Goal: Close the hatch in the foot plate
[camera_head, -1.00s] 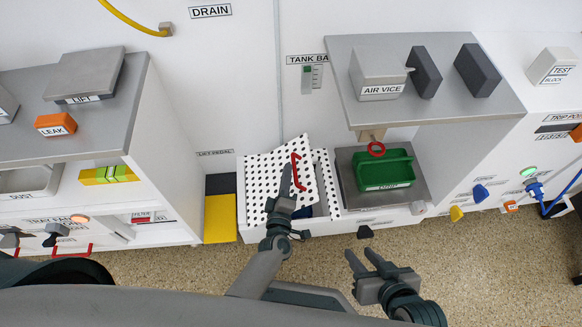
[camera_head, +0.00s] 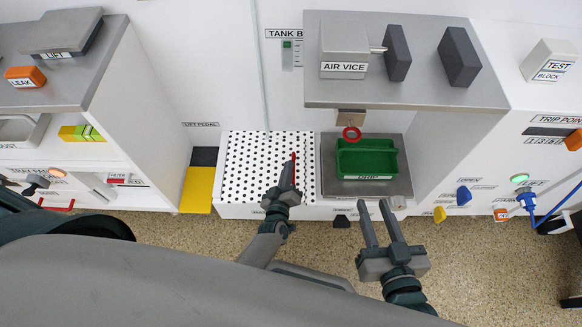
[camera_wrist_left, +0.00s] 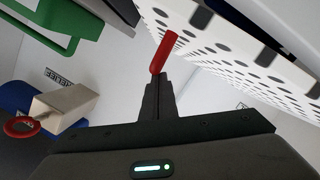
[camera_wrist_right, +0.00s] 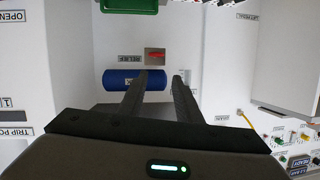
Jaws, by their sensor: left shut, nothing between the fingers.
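The white perforated foot plate (camera_head: 236,172) lies low against the wall. Its hatch (camera_head: 272,156) looks level with the surrounding plate in the head view; I cannot tell whether it is fully seated. The red handle (camera_head: 294,158) is at the hatch's right side, partly hidden by my left gripper (camera_head: 288,176). That gripper is shut and empty, its tips close to the handle. In the left wrist view the red handle (camera_wrist_left: 163,52) shows just beyond the tips, beside the perforated surface (camera_wrist_left: 225,50). My right gripper (camera_head: 376,208) is open and empty, above the floor in front.
A green drip tray (camera_head: 366,158) stands right of the plate, under a grey shelf (camera_head: 400,95) with a red ring (camera_head: 352,133) hanging below. A yellow pedal (camera_head: 197,190) is to the left. The speckled floor in front is clear.

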